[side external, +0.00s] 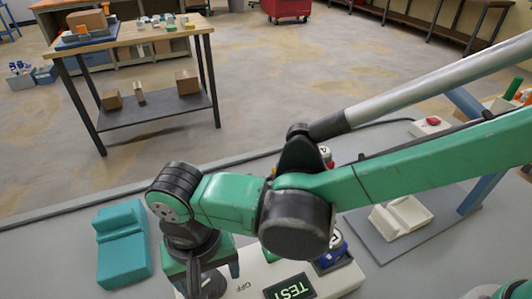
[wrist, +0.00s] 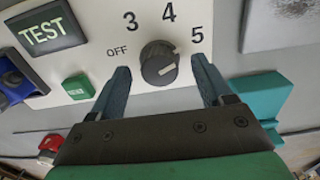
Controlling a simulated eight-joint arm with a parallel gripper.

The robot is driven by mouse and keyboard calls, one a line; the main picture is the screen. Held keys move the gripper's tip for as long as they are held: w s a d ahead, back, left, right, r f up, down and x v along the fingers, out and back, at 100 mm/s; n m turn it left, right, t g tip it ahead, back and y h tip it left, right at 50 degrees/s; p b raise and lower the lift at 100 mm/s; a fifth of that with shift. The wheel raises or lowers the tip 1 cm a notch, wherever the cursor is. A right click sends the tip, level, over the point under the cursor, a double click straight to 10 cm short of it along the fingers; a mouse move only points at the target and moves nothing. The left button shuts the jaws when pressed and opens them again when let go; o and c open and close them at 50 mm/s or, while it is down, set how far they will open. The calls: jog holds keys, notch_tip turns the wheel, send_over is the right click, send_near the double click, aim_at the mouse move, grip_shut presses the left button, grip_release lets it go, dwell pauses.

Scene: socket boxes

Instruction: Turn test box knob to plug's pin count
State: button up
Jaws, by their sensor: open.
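The white test box (wrist: 92,20) fills the top of the wrist view, with a dark TEST display (wrist: 45,32) and labels OFF, 3, 4 and 5. Its round black knob (wrist: 159,63) has a pale line slanting up to the right; I cannot tell exactly which label it matches. My gripper (wrist: 162,78) is open, with one finger on each side of the knob; contact is unclear. In the side view my arm hides the knob and part of the test box (side external: 345,281). A blue part (wrist: 14,82), possibly the plug, is at the box's left; its pins are not visible.
A green button (wrist: 77,87) is left of the knob. A teal block (side external: 122,262) lies beside the box. A white cradle (side external: 402,218) sits on a grey plate at the right, with a red-button box (side external: 432,126) behind it. A wooden-topped table (side external: 135,35) stands farther back.

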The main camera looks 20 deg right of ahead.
aim_at(210, 279)
notch_tip(210, 279, up, 5)
dwell(0.3)
